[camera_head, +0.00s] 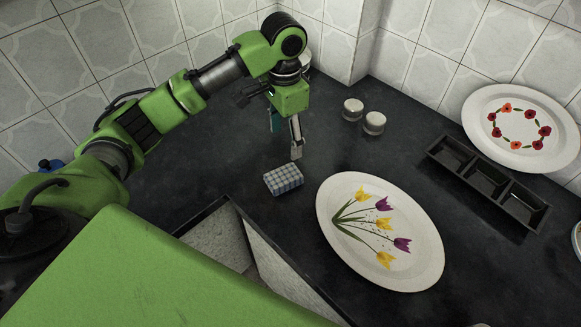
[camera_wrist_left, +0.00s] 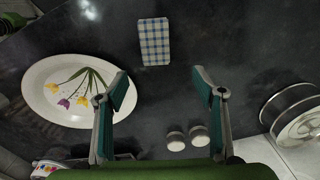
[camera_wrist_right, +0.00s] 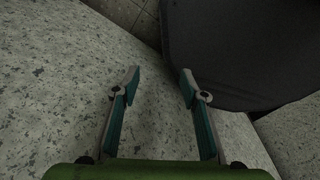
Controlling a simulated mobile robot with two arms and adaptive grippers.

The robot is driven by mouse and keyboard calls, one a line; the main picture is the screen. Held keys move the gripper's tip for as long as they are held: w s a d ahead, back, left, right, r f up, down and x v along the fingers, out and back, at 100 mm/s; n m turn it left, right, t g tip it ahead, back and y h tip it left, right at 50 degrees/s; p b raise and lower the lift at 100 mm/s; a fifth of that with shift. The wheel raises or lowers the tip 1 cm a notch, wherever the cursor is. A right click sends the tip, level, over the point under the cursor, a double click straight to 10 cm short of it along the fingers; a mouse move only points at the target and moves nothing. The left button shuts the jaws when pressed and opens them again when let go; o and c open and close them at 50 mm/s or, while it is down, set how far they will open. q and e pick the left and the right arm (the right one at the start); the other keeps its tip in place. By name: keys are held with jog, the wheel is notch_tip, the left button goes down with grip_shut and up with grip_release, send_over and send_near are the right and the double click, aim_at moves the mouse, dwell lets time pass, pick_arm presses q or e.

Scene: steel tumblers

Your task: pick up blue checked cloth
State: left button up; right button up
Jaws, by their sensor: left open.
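The blue checked cloth (camera_head: 283,179) is a small folded block lying on the dark counter (camera_head: 225,150), left of the tulip plate. It also shows in the left wrist view (camera_wrist_left: 154,41), beyond the fingertips and between their lines. My left gripper (camera_head: 297,150) is above the counter, just behind the cloth in the head view, and apart from it. In the left wrist view its fingers (camera_wrist_left: 160,84) are spread and empty. My right gripper (camera_wrist_right: 160,82) shows only in its own wrist view, with fingers apart and nothing between them, over a speckled grey surface.
A large oval tulip plate (camera_head: 420,250) lies right of the cloth. Two small white-lidded jars (camera_head: 374,123) stand behind it. A black three-part tray (camera_head: 487,181) and a flower-ring plate (camera_head: 480,105) are at the right. The counter's front edge is close to the cloth. Tiled walls close the back.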

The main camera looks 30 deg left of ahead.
pick_arm(q)
send_over(287, 174)
jog(key=f, duration=0.7)
jog(key=shift+a+p, duration=0.3)
jog(key=shift+a, duration=0.05)
jog(key=shift+w+f, duration=0.15)
jog(key=shift+f, duration=0.2)
jog(key=f, duration=0.1)
jog(key=f+p, duration=0.1)
jog(key=shift+d+f, duration=0.3)
jog(key=shift+f, duration=0.05)
notch_tip(287, 174, down, 2)
jog(key=shift+f, duration=0.3)
jog(key=c, duration=1)
pick_arm(e)
jog(key=s+r, duration=0.2)
jog(key=s, duration=0.1)
jog(key=shift+s+d, duration=0.1)
jog(key=shift+d, duration=0.05)
